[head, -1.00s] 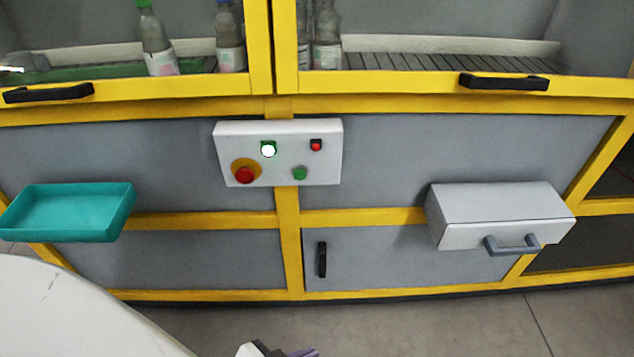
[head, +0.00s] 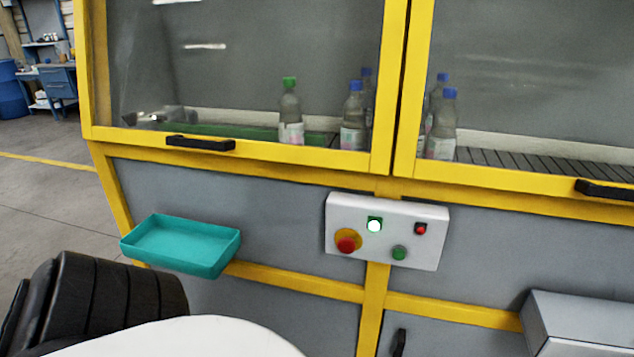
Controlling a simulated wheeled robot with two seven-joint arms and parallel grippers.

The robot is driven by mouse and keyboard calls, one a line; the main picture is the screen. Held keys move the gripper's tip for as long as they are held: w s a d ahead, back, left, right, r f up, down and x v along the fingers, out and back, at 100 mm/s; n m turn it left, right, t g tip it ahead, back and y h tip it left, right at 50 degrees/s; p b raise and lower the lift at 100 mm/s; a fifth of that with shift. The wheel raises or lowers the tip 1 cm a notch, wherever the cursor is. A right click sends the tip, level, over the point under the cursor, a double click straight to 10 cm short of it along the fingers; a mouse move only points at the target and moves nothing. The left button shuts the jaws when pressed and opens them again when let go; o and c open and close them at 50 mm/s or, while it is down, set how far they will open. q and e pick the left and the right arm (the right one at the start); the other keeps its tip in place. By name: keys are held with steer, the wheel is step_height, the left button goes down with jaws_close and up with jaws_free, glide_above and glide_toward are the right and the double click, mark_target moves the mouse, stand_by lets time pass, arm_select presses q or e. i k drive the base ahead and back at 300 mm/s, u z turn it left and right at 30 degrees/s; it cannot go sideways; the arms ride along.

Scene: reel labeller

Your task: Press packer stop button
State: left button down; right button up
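A white control box (head: 390,255) is mounted on the yellow frame below the windows. It carries a large red mushroom button (head: 346,244) on a yellow disc at lower left. A lit white lamp or button with a green surround (head: 374,226) is at upper left. A small red button or lamp (head: 421,228) is at upper right, and a green button (head: 399,253) is at lower right. No lettering is readable, so I cannot tell which one is the packer stop. Neither of my grippers shows in this view, and nothing covers the box.
A teal tray (head: 185,245) juts out left of the box. A grey box (head: 590,325) sticks out at lower right. A white rounded surface (head: 190,340) and a black ribbed object (head: 115,295) fill the lower left. Bottles (head: 290,115) stand behind the windows. Floor is open at left.

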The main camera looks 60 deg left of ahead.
mark_target(346, 244)
steer(key=k, duration=0.45)
steer(key=u, duration=1)
steer(key=i, duration=0.5)
steer(key=z, duration=0.05)
